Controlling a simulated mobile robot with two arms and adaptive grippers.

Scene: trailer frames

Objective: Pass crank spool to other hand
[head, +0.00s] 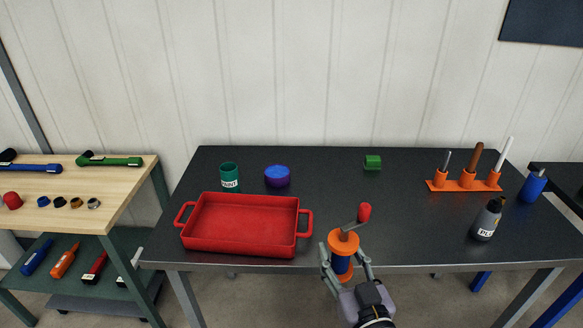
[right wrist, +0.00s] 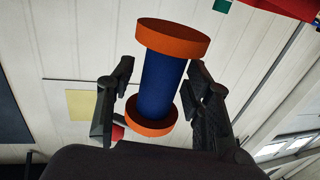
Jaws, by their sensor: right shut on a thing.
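The crank spool (head: 343,243) has orange end discs, a blue middle and a grey crank arm with a red knob. In the head view it is upright at the front edge of the black table. My right gripper (head: 345,262) is shut on it, with one finger on each side. In the right wrist view the spool (right wrist: 163,83) fills the middle between the fingers of the right gripper (right wrist: 160,95). My left gripper shows in neither view.
A red tray (head: 240,250) stands left of the spool. Behind are a green paint can (head: 229,176), a blue round container (head: 277,176) and a green block (head: 373,162). The table's middle is clear.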

